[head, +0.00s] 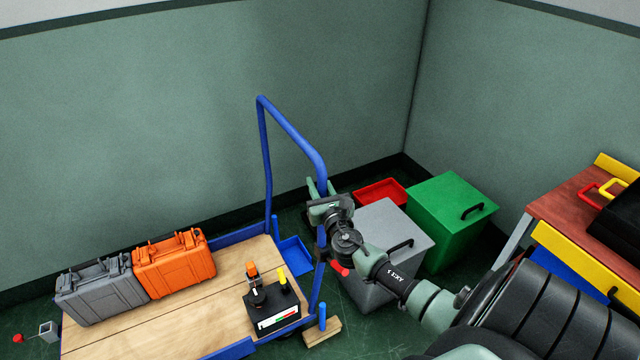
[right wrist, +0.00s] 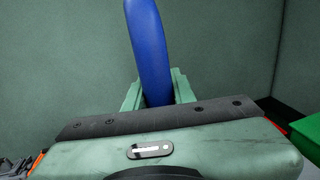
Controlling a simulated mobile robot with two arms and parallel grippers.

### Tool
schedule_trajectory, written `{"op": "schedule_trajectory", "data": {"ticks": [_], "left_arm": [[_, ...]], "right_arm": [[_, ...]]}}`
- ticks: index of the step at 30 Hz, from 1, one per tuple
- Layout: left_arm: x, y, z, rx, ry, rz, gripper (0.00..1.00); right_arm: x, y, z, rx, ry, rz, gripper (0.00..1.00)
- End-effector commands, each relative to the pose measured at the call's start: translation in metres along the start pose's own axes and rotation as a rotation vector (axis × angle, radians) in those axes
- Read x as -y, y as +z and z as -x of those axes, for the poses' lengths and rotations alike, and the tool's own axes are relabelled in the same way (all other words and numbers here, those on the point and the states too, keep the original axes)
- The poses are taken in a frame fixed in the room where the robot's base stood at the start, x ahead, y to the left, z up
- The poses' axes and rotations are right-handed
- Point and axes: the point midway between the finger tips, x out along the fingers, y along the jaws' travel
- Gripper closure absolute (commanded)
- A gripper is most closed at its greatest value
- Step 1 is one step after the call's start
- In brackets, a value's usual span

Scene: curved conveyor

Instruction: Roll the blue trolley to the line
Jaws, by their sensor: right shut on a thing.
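The blue trolley has a wooden deck (head: 190,310) and a tall blue push handle (head: 290,122) at its right end. My right gripper (head: 320,187) is shut on the right upright of that handle. In the right wrist view the blue handle tube (right wrist: 147,50) stands between my gripper's two fingers (right wrist: 158,92). On the deck are a grey case (head: 98,290), an orange case (head: 174,264) and a black battery-like box (head: 273,308). A wooden block (head: 322,332) lies on the floor by the trolley's right end. My left gripper is not in view. No line shows on the floor.
A grey bin (head: 378,230), a green bin (head: 450,215) and a red tray (head: 380,192) stand right of the trolley. A blue tray (head: 293,256) shows behind the handle. A workbench (head: 575,215) is at far right. Green walls close off the back.

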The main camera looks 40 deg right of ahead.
Motion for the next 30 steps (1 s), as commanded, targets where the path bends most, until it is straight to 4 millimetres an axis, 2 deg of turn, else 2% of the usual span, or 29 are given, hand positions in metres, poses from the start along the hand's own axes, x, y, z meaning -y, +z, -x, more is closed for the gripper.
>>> {"op": "schedule_trajectory", "data": {"ticks": [11,12,14,15,25,30], "left_arm": [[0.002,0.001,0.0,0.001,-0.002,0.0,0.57],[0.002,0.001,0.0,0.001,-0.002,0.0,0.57],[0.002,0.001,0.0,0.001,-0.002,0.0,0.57],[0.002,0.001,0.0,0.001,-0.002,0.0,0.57],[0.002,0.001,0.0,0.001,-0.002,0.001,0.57],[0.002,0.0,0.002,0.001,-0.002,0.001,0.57]], "right_arm": [[0.003,0.0,-0.001,0.001,-0.006,0.002,1.0],[0.003,0.0,-0.001,0.001,-0.006,0.002,0.72],[0.003,0.0,-0.001,0.001,-0.006,0.002,0.55],[0.003,0.0,-0.001,0.001,-0.006,0.002,0.53],[0.002,0.0,0.003,0.0,-0.003,0.001,0.53],[0.002,-0.001,0.025,-0.002,-0.003,0.002,0.53]]}}
